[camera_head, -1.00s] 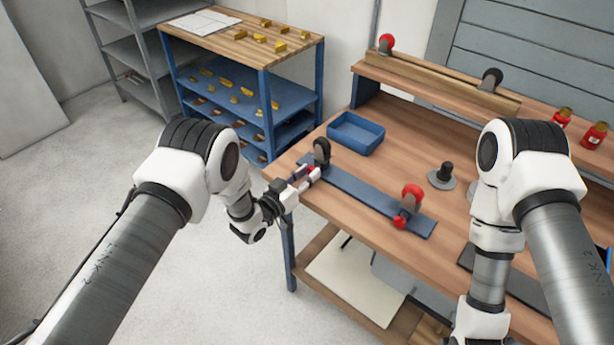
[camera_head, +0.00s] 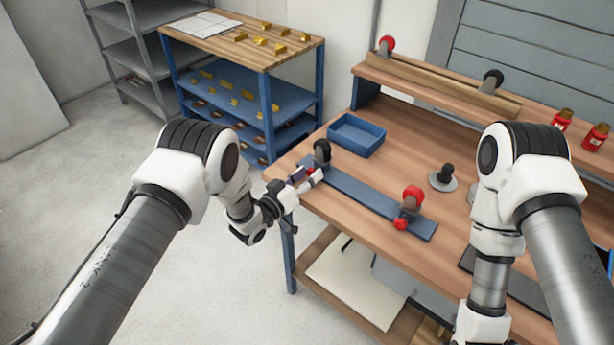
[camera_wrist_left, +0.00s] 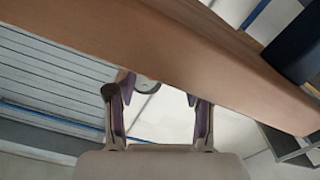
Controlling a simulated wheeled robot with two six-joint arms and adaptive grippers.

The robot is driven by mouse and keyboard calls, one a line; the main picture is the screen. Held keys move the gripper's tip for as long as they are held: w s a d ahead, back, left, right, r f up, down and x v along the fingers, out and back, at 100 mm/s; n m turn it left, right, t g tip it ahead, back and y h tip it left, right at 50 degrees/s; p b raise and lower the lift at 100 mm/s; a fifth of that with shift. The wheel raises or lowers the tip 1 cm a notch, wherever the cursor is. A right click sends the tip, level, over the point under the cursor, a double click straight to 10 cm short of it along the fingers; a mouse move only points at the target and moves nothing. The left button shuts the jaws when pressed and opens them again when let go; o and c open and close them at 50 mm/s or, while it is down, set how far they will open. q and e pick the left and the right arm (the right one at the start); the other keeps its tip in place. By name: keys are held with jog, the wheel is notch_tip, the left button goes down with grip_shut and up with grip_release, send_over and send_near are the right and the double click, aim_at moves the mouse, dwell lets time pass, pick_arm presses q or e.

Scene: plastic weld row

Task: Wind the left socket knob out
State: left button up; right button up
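A long dark blue-grey bar (camera_head: 358,190) lies along the front of the workbench. The left socket, a dark upright piece (camera_head: 321,151), stands at its left end. A bit of its red knob (camera_head: 310,171) shows between the fingers of my left gripper (camera_head: 307,178), which partly hide it. In the left wrist view, the two fingers of this gripper (camera_wrist_left: 158,118) stand well apart, and no red shows between them. A red-topped socket (camera_head: 413,195) with a red knob (camera_head: 400,224) stands near the bar's right end. My right gripper is out of view.
A blue tray (camera_head: 356,135) lies behind the bar. A dark knob on a grey disc (camera_head: 445,177) stands right of it. The raised back shelf (camera_head: 430,83) carries a red-topped piece, a dark piece and red jars (camera_head: 595,137). The bench edge lies beside my left gripper.

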pick_arm(q)
jog(key=shift+s, duration=0.1)
jog(key=v, duration=1.2)
